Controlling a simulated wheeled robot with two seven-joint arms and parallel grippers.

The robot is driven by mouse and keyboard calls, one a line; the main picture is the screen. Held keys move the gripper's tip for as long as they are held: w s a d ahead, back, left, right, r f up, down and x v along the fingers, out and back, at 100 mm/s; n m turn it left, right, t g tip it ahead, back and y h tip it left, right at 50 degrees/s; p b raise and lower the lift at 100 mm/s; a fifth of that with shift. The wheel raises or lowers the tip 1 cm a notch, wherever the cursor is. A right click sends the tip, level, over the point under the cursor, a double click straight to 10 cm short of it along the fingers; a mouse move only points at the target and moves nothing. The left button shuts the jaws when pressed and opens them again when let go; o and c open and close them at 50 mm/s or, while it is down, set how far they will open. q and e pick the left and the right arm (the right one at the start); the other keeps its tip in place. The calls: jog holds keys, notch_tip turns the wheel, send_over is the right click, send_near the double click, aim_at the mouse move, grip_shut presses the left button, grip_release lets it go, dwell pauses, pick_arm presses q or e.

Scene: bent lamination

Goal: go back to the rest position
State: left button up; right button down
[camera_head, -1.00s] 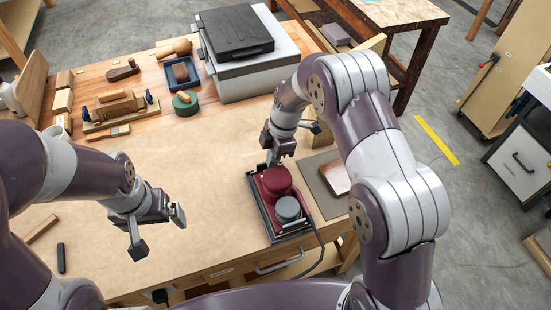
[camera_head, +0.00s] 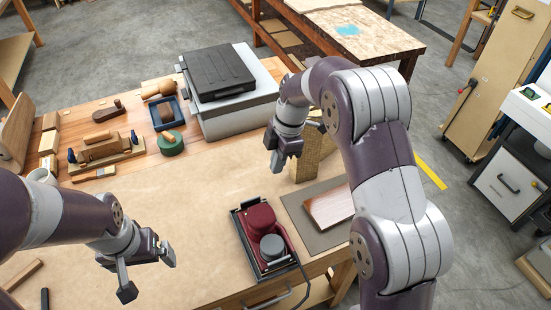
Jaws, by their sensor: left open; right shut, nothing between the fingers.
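My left gripper (camera_head: 146,278) is open and empty above the paper-covered front left of the workbench. My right gripper (camera_head: 275,170) is shut and empty, in the air behind the sander and clear of it. The dark red sander (camera_head: 258,221) with a grey round knob sits in a black tray (camera_head: 240,235) near the bench's front edge. Its cord hangs over that edge. My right arm passes over the right end of the bench and hides part of it.
A reddish wood piece (camera_head: 325,208) lies on a grey mat (camera_head: 296,205). A grey case with a black lid (camera_head: 220,72) stands at the back. A wooden clamp jig (camera_head: 105,150), a green round block (camera_head: 170,147) and a blue tray (camera_head: 182,116) are at the back left. The paper's middle is clear.

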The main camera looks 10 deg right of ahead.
jog(key=s+d+m+t+h, duration=0.1)
jog(key=s+d+m, duration=0.1)
jog(key=s+m, duration=0.8)
jog(key=s+d+m+h, duration=0.1)
jog(key=s+d+m, duration=0.2)
jog(key=s+m, duration=0.7)
jog(key=shift+d+r+t, duration=0.3)
jog(key=shift+r+t, duration=0.05)
jog(key=shift+t, duration=0.05)
jog(key=shift+s, duration=0.1)
